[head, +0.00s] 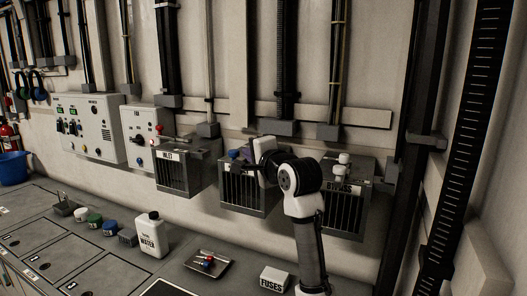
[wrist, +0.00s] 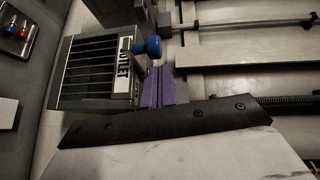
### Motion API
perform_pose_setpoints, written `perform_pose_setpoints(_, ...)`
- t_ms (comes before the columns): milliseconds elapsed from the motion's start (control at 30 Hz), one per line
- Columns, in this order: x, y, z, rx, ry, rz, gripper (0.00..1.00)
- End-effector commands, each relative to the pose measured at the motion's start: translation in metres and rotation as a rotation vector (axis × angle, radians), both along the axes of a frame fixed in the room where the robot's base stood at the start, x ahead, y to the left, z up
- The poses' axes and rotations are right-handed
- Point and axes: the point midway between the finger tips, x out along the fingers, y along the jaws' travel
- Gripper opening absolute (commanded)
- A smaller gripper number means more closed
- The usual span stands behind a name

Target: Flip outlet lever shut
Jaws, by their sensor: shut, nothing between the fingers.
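The outlet box (head: 262,198) is a dark grey caged unit on the wall, partly hidden behind my arm in the head view. In the wrist view the box (wrist: 95,68) carries an OUTLET label. Its lever has a blue knob (wrist: 151,47), which also shows in the head view (head: 233,154). My gripper (wrist: 158,72) has purple fingers, shut and empty, with their tips right beside the blue knob. I cannot tell whether they touch it. The lever's shaft is mostly hidden.
The inlet box (head: 178,172) with a red-knobbed lever stands left of the outlet, the bypass box (head: 345,208) with a white knob right. Below, the bench holds a water bottle (head: 151,235), a small tray (head: 191,264) and a fuses box (head: 274,280). Vertical pipes run above the boxes.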

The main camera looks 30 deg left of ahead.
Motion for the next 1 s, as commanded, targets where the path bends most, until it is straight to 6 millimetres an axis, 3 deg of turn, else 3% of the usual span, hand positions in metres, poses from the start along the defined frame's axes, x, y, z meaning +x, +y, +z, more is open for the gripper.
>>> perform_pose_setpoints(667,-0.004,0.012,-0.001,-0.001,0.002,-0.023,0.00)
perform_pose_setpoints(1000,-0.013,0.042,0.000,-0.002,0.001,-0.203,0.00)
